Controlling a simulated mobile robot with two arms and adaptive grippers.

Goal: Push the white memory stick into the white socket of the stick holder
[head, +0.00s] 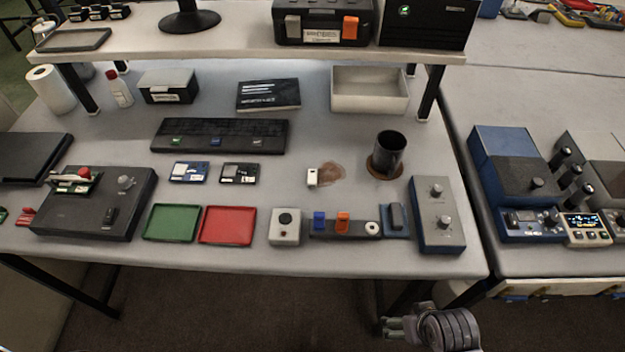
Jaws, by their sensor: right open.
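The white memory stick (312,178) stands on the grey table, left of a brown stain and apart from the holder. The dark stick holder (357,229) lies near the table's front edge. A blue stick (319,220) and an orange stick (343,219) stand in its left and middle places. The white socket (372,228) at its right end looks empty. My right gripper (386,326) is open and empty, low in the picture in front of the table edge, away from stick and holder. My left gripper is not in view.
A black mug (389,152) on a brown coaster stands right of the white stick. A grey control box (437,215) with knobs stands right of the holder. A white button box (287,226) and a red tray (227,225) are left of it. A shelf spans the back.

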